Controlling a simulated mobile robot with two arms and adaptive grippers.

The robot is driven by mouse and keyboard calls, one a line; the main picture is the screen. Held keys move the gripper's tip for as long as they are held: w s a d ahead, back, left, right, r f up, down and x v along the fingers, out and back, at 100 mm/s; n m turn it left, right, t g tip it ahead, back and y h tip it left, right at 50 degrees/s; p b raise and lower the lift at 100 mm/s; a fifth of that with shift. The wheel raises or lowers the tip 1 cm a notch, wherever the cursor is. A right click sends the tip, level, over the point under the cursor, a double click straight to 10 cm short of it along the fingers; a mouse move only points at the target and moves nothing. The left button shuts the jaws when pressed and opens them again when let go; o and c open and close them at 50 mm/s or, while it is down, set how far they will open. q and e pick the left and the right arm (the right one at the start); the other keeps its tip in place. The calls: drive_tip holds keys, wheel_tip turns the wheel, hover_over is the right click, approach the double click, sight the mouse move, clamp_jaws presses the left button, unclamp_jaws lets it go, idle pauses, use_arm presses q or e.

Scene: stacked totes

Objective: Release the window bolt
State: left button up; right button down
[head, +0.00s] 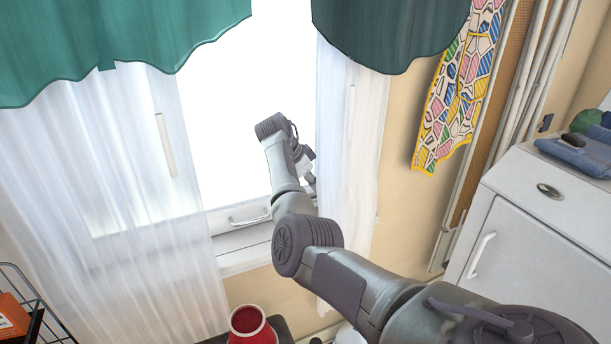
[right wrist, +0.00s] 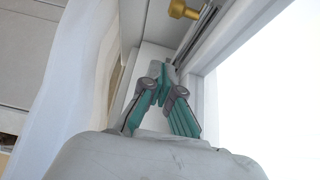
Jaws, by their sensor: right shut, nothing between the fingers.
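A brass knob (right wrist: 183,9), which looks like the window bolt's knob, shows at the top of the right wrist view beside the white window frame. The rest of the bolt is unclear. My right gripper (right wrist: 163,72) has teal-grey fingers with their tips together and nothing between them. It is below the knob in that view, apart from it. In the head view my right arm reaches up to the window, and the gripper (head: 308,165) is small and partly hidden behind the wrist. The window (head: 230,140) is bright, with a handle (head: 249,219) on its bottom rail. My left gripper is out of view.
Sheer white curtains hang left (head: 120,180) and right (head: 350,150) of the window; the right one is close to my gripper. A white cabinet (head: 540,240) stands at right. A red pot (head: 250,325) and a wire rack (head: 35,300) are below.

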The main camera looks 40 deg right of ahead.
drive_tip(key=f, duration=0.1)
drive_tip(key=a+f, duration=0.1)
drive_tip(key=f, duration=0.1)
drive_tip(key=shift+w+a+f, duration=0.15)
drive_tip(key=shift+w+f, duration=0.05)
drive_tip(key=shift+w, duration=0.05)
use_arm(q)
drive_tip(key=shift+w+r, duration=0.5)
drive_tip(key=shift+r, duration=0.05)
use_arm(e)
drive_tip(key=shift+a+f, duration=0.35)
drive_tip(key=shift+w, duration=0.1)
